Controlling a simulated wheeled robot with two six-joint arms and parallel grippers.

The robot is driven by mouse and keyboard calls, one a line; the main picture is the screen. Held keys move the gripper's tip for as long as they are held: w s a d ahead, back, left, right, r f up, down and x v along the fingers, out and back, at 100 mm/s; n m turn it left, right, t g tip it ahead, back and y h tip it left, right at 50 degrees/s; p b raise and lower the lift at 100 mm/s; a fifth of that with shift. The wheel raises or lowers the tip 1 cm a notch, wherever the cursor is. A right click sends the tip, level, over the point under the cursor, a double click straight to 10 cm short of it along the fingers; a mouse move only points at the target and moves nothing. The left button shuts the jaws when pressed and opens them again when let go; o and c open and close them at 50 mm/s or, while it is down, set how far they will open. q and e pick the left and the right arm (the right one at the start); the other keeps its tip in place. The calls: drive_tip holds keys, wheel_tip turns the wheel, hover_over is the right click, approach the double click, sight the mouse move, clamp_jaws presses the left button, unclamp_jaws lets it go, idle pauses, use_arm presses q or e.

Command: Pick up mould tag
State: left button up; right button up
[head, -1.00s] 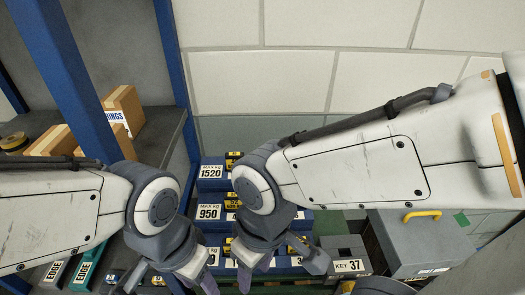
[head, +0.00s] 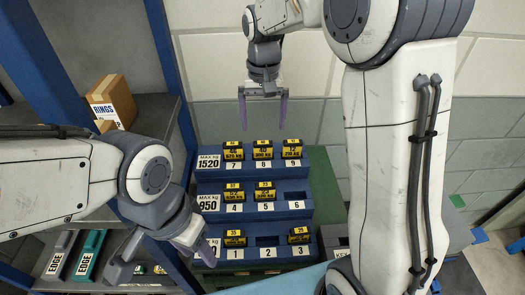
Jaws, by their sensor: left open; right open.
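Several yellow-and-black labelled blocks stand on a blue stepped rack (head: 292,186); I cannot tell which part is the mould tag. The top step holds blocks over 7 (head: 233,151), 8 (head: 263,150) and 9 (head: 292,148). The middle step holds blocks over 4 (head: 233,193) and 5 (head: 265,191); place 6 is empty. The bottom step holds blocks over 1 (head: 235,238) and 3 (head: 299,235); place 2 is empty. My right gripper (head: 262,122) is open and empty, fingers down, above the top step. My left gripper (head: 162,262) is open at the rack's lower left.
A grey shelf on blue posts (head: 172,90) at left holds a cardboard box (head: 105,100). Below it are a grey EDGE box (head: 60,255) and a green EDGE box (head: 90,255). A tiled wall (head: 225,60) stands behind the rack. My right arm covers the right side.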

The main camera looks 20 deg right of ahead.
sight(263, 142)
wheel_tip(263, 142, down, 2)
drive_tip(key=shift+f, duration=0.1)
drive_tip(key=shift+f+p, duration=0.5)
drive_tip(key=shift+f, duration=0.05)
wheel_tip(263, 142, down, 4)
drive_tip(key=shift+r+p, duration=0.15)
drive_tip(key=shift+p, duration=0.5)
drive_tip(key=shift+f, duration=0.3)
drive_tip(key=c, duration=1.4)
drive_tip(key=shift+c, duration=0.2)
drive_tip(key=shift+r, duration=0.1)
